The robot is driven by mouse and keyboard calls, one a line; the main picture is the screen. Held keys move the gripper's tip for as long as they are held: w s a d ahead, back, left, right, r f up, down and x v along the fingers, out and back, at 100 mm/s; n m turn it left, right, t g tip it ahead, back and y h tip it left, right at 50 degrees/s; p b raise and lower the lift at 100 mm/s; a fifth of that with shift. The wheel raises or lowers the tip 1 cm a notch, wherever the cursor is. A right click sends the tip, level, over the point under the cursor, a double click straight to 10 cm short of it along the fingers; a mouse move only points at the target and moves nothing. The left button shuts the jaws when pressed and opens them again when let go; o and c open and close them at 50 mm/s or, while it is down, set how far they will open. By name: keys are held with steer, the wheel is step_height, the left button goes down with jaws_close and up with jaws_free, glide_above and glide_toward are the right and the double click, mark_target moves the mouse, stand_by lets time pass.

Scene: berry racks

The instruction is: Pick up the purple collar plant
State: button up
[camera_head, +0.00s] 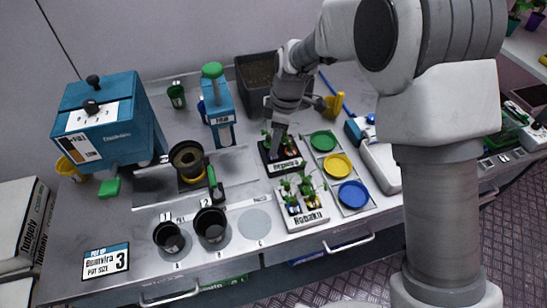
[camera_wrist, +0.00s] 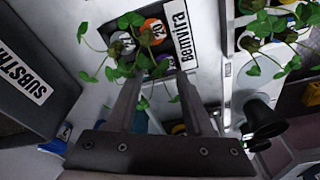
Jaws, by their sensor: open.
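My gripper (camera_head: 276,148) is over the back part of the black Benvira tray (camera_head: 285,171) in the head view, largely hidden by my own arm. In the wrist view its two fingers (camera_wrist: 158,84) are apart, with nothing held between them. Leafy plants with a white disc (camera_wrist: 124,66) and an orange disc (camera_wrist: 152,30) stand in the Benvira tray (camera_wrist: 182,52), just past the fingertips. Leaves partly cover these collars. More plants (camera_head: 303,187) stand in the white Robaku tray (camera_head: 309,221).
A rack with green (camera_head: 323,140), yellow (camera_head: 338,165) and blue (camera_head: 354,194) dishes is just right. The dark substrate bin (camera_head: 256,72) stands behind, the blue press (camera_head: 218,112) to the left. Black pots (camera_head: 211,224) sit at the front edge.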

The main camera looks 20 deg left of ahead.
steer(key=shift+a+f, duration=0.1)
steer(key=shift+f, duration=0.65)
jaws_close()
stand_by(0.9)
